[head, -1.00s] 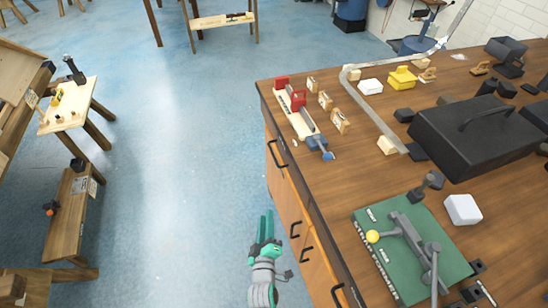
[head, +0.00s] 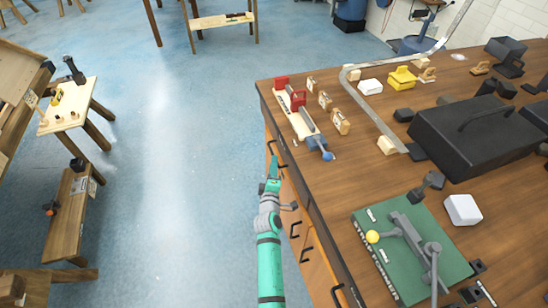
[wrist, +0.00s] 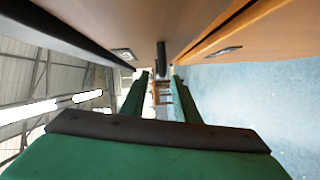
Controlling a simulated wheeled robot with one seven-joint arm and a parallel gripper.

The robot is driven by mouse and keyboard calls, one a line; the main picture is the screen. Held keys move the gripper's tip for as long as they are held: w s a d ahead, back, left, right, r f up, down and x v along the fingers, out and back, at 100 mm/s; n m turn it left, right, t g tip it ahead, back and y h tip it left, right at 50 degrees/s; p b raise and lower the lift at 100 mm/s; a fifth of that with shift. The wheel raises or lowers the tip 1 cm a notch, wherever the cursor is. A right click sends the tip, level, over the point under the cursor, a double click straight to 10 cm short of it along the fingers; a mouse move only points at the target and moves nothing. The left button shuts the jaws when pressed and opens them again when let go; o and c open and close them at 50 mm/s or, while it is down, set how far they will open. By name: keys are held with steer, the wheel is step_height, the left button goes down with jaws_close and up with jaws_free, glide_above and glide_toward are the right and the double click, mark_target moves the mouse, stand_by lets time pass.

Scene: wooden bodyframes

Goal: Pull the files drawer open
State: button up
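The wooden cabinet under the workbench has dark bar handles along its front in the head view. The farthest handle (head: 270,146) is partly hidden by my gripper (head: 273,168), which is close to the cabinet front. In the wrist view a dark handle (wrist: 161,55) stands out from the drawer fronts, ahead of and between the two green fingers of my gripper (wrist: 161,98). The fingers are apart and nothing shows clamped in them. Label holders (wrist: 123,55) show on the fronts, but no writing is readable, so I cannot tell which is the files drawer.
Nearer handles (head: 295,229) and (head: 306,254) jut from the same cabinet front. The benchtop (head: 330,185) carries a green board (head: 385,225), a black toolbox (head: 475,135) and small blocks. The blue floor (head: 190,180) left of the cabinet is clear.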

steer(key=shift+w+d+f, duration=0.1)
steer(key=shift+w, duration=1.15)
steer(key=shift+w+d+f, duration=0.1)
steer(key=shift+w, duration=1.15)
jaws_close()
